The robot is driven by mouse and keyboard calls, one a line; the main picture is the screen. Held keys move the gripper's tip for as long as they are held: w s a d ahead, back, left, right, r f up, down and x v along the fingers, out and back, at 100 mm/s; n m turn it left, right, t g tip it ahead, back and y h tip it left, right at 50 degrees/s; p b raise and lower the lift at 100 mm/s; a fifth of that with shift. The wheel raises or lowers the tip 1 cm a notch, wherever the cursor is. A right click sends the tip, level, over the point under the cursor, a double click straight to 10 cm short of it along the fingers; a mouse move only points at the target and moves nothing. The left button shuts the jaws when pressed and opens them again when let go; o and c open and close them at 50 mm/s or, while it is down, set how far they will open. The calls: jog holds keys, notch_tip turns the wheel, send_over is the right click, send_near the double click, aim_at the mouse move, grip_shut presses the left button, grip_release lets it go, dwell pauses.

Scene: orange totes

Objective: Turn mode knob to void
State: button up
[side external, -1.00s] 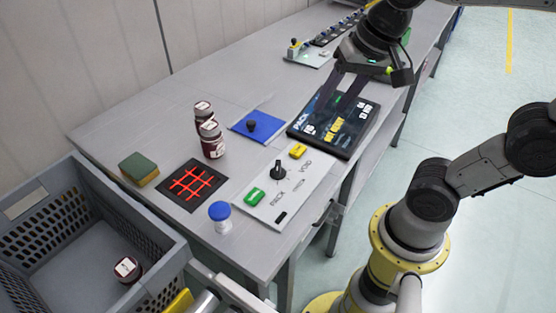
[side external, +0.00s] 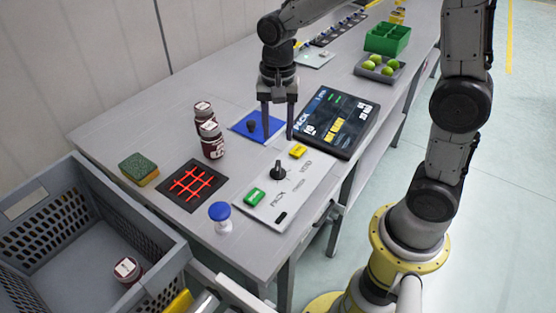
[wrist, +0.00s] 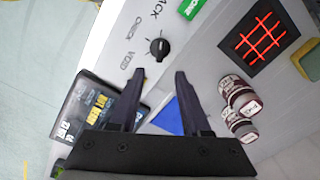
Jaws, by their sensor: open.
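The black mode knob (side external: 278,171) stands on a white panel (side external: 262,205) at the table's front edge. In the wrist view the knob (wrist: 159,47) lies just beyond my fingertips, with the labels PACK, CHECK and VOID (wrist: 126,60) in an arc beside it. I cannot clearly tell which label its pointer faces. My gripper (side external: 279,136) is open and empty, pointing down behind the panel, between the blue mat and the screen. In the wrist view my gripper's fingers (wrist: 160,74) are apart, short of the knob.
The panel also bears a green button (side external: 254,197) and a yellow button (side external: 298,151). A tablet screen (side external: 335,122) lies to the right.

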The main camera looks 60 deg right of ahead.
aim_at(278, 164)
notch_tip(278, 164, down, 10)
jog(key=shift+r, duration=0.1)
dwell(0.4)
grip_shut()
